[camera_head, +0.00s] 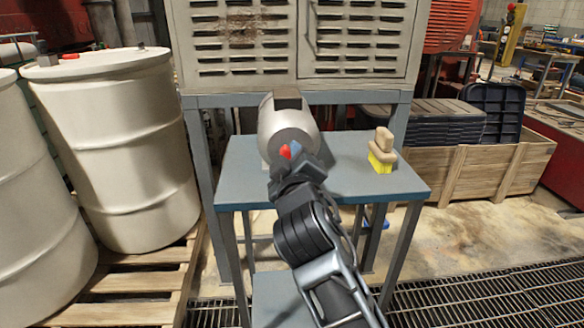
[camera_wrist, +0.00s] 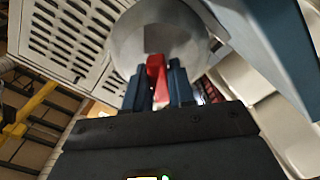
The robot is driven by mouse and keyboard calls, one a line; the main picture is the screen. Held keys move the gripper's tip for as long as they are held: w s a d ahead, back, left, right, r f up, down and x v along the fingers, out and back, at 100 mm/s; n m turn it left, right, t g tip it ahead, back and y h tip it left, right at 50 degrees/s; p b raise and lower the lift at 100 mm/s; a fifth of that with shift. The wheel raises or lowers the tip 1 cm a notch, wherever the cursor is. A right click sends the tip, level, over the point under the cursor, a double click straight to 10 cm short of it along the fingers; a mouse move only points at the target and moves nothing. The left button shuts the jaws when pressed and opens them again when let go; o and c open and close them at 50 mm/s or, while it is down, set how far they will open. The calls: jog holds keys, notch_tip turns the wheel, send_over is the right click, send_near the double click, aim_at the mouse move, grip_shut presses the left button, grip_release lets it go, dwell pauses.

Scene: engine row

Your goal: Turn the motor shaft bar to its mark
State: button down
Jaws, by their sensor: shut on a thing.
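The motor (camera_head: 284,122) is a grey cylinder on a small blue-grey table, with its round end face towards me. In the wrist view the motor's round face (camera_wrist: 133,42) fills the top middle. A red shaft bar (camera_wrist: 157,72) stands out in front of that face. It shows as a small red patch (camera_head: 285,152) in the head view. My gripper (camera_wrist: 161,84) is shut on the red bar, with one dark blue finger on each side. The fingers hide part of the bar. I cannot make out a mark on the motor face.
The table (camera_head: 240,180) also bears a yellow block with tan pieces (camera_head: 381,152) at its right. A grey louvred cabinet (camera_head: 298,45) stands above and behind. White drums (camera_head: 120,150) on a pallet stand left. A wooden crate (camera_head: 480,172) stands right.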

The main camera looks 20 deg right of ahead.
jog(key=m+b, duration=0.1)
jog(key=m, duration=0.1)
jog(key=m+b, duration=0.3)
jog(key=shift+f+m, duration=0.3)
jog(key=shift+r+m+b, duration=0.1)
jog(key=shift+m+b, duration=1.25)
jog(key=shift+m, duration=0.85)
jog(key=c, duration=1)
grip_release()
jog(key=shift+r, duration=0.15)
jog(key=shift+c, duration=0.2)
jog(key=v, duration=0.7)
jog(key=shift+s, duration=0.35)
jog(key=shift+a, duration=0.1)
